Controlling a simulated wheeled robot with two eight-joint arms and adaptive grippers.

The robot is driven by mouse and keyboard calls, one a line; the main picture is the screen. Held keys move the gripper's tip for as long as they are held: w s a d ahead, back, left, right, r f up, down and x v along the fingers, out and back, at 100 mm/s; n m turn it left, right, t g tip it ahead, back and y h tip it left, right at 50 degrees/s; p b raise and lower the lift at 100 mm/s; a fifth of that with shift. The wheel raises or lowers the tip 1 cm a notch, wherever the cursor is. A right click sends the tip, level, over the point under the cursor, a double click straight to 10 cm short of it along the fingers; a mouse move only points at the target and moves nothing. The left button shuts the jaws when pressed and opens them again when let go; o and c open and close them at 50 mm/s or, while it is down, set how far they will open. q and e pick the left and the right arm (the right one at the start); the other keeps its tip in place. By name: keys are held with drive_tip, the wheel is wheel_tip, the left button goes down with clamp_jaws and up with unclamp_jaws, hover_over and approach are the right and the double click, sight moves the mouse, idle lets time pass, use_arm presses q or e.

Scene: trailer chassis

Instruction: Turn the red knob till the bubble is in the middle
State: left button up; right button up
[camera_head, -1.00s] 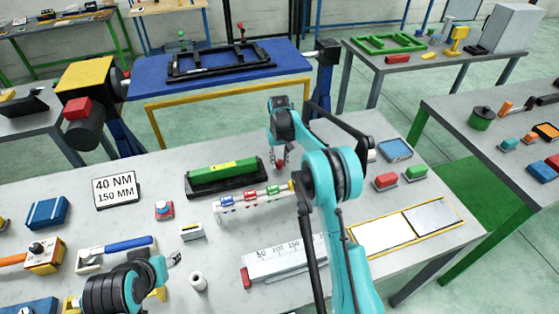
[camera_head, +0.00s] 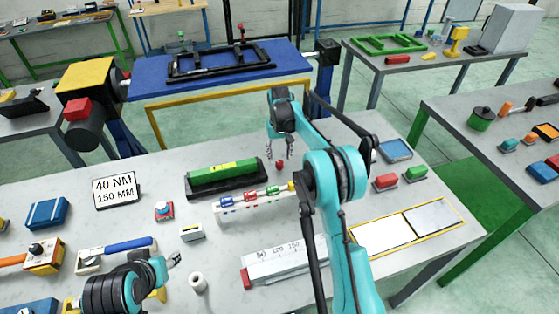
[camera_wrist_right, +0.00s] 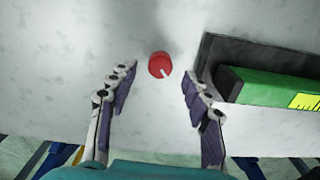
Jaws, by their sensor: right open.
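The red knob (camera_head: 280,164) stands on the grey table just right of the black holder. In the right wrist view the red knob (camera_wrist_right: 159,64) is round, with a white mark pointing down and right. My right gripper (camera_head: 280,154) is open above the knob, its fingers apart. In the wrist view the open fingers (camera_wrist_right: 155,80) lie either side of the knob without touching it. The green level (camera_head: 224,172) sits in the black holder; its yellow vial (camera_wrist_right: 308,101) is partly cut off, and the bubble is too small to make out. My left gripper (camera_head: 174,259) is at lower left.
A rack with coloured pieces (camera_head: 255,198) stands in front of the level. A sign reading 40 NM 150 MM (camera_head: 115,189) is to the left. A long scaled block (camera_head: 285,260) lies nearer me. Red and green blocks (camera_head: 386,182) are at right.

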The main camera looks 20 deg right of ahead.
sight(280, 162)
wheel_tip(280, 162, up, 9)
drive_tip(key=shift+f, duration=0.2)
idle(0.4)
